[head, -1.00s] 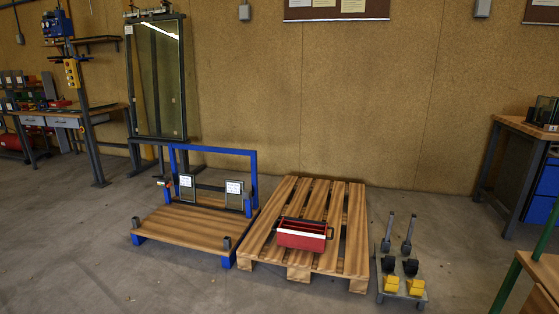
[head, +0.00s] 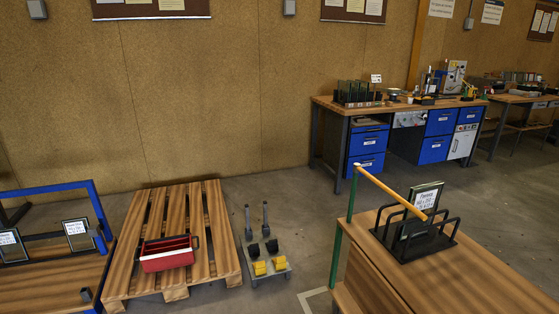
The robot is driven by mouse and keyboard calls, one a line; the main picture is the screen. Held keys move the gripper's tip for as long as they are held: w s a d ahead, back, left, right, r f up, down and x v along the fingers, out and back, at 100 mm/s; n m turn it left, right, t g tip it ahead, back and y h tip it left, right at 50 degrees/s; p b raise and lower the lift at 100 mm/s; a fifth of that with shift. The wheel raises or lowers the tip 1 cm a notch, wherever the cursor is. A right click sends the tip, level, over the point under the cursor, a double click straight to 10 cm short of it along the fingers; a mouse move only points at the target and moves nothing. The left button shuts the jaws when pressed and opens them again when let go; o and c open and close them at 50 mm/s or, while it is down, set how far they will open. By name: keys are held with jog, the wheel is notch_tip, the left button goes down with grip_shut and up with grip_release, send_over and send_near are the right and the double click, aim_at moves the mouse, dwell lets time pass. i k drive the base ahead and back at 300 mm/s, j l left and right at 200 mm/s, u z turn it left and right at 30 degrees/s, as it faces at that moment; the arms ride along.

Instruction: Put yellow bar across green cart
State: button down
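The green cart (head: 336,250) stands at the lower right, partly cut off by the frame. It has green uprights and wooden shelves. The yellow bar (head: 390,191) is a thin straight rod. Its far end meets the top of a green upright, and it runs toward the lower right over the cart. Its near end shows in front of a black rack (head: 447,238) on the wooden top; I cannot tell what bears that end. The black rack holds a labelled panel (head: 426,196). My gripper is not in view.
A wooden pallet (head: 216,215) bears a red toolbox (head: 168,258). Beside it is a low grey trolley (head: 284,275) with yellow blocks. A blue-framed cart (head: 88,210) stands at left. A workbench (head: 335,105) stands behind. Grey floor (head: 310,195) is clear between.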

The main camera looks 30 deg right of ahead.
aim_at(358, 169)
jog(key=i+l+z, duration=0.15)
jog(key=z, duration=0.35)
jog(key=i+l+z, duration=0.15)
jog(key=z, duration=0.3)
